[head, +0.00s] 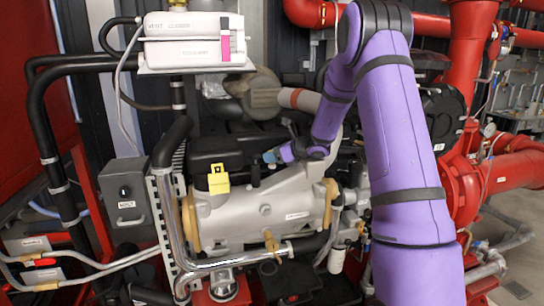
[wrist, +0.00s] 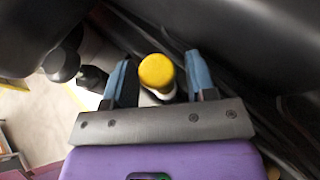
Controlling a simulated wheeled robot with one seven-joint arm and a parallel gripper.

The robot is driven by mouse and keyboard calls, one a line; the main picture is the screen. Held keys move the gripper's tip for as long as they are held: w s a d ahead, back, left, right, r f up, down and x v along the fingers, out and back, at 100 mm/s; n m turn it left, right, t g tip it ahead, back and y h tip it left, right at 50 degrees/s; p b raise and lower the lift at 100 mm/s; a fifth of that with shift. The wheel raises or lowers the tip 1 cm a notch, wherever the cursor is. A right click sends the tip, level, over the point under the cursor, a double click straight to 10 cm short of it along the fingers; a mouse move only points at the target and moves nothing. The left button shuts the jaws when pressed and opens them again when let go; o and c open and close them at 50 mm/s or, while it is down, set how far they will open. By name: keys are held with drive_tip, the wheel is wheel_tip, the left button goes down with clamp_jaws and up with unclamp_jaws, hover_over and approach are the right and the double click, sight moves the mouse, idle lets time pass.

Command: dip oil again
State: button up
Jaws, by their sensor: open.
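In the wrist view a round yellow cap (wrist: 156,71) on a pale stem sits between the two blue fingers of my gripper (wrist: 160,75). It looks like a dipstick handle, but I cannot tell for sure. Dark gaps show between the cap and both fingers, and the fingers are apart. In the head view my gripper (head: 270,156) is reached in over the engine's dark top, behind the silver cylinder (head: 265,212). The yellow cap is not distinguishable there.
A yellow tag (head: 218,180) stands on the silver cylinder, left of my gripper. A white box (head: 194,40) is above. Red pipes (head: 465,60) and a red pump housing are at the right. Black engine parts (wrist: 250,40) crowd my gripper closely in the wrist view.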

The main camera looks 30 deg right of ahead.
drive_tip(key=shift+w+a+f, duration=0.1)
drive_tip(key=shift+w+a, duration=0.05)
drive_tip(key=shift+w, duration=0.1)
clamp_jaws()
wheel_tip(320, 180, up, 9)
idle(0.4)
unclamp_jaws()
drive_tip(key=v, duration=1.1)
